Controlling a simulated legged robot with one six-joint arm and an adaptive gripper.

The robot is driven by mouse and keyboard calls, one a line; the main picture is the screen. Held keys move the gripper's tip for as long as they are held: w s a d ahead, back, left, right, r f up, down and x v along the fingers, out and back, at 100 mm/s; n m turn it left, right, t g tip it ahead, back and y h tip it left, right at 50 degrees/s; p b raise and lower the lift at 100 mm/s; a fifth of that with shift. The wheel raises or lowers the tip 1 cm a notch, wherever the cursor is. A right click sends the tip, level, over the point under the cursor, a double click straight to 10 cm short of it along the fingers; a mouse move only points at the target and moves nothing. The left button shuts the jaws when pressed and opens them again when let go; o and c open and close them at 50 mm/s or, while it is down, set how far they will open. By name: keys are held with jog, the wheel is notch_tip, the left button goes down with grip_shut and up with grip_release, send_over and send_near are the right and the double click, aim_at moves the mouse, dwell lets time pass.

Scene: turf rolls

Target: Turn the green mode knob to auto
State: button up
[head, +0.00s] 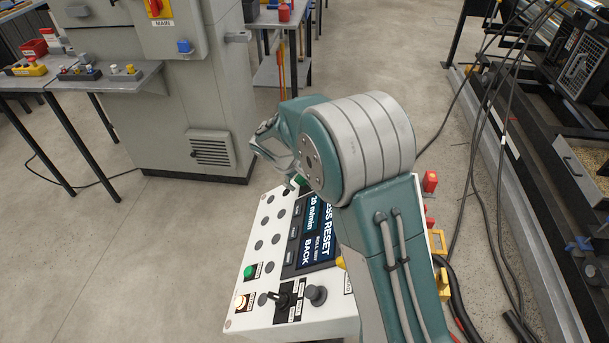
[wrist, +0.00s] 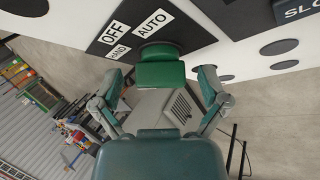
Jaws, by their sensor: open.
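The green mode knob (wrist: 162,68) shows in the wrist view on a dark plate with white labels reading HAND, OFF and AUTO. Its grip is a wide green bar; I cannot tell which label it points to. My gripper (wrist: 161,78) is open, with one finger on each side of the knob and a gap on both sides. In the head view my gripper (head: 278,163) is over the far end of the white control panel (head: 240,322), partly hidden by my arm. The knob is hardly visible there.
The panel also carries a display (head: 316,230), a green button (head: 249,271), a lit button (head: 242,302) and a black selector (head: 283,299). A grey cabinet (head: 190,100) stands behind. Cables and a dark machine (head: 580,80) are at right.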

jog(key=c, duration=1.2)
jog(key=shift+o, duration=0.2)
jog(key=m+t+h, duration=0.1)
jog(key=m+h, duration=0.1)
jog(key=m, duration=0.1)
jog(key=m+h, duration=0.2)
jog(key=m, duration=0.2)
jog(key=shift+m, duration=0.4)
jog(key=m+h, duration=0.2)
jog(key=m, duration=0.2)
jog(key=shift+m+h, duration=0.3)
jog(key=m+g+h, duration=0.1)
jog(key=m, duration=0.1)
jog(key=m+h, duration=0.1)
jog(key=m, duration=0.2)
jog(key=shift+d+g, duration=0.1)
jog(key=shift+g, duration=0.3)
jog(key=shift+m, duration=0.3)
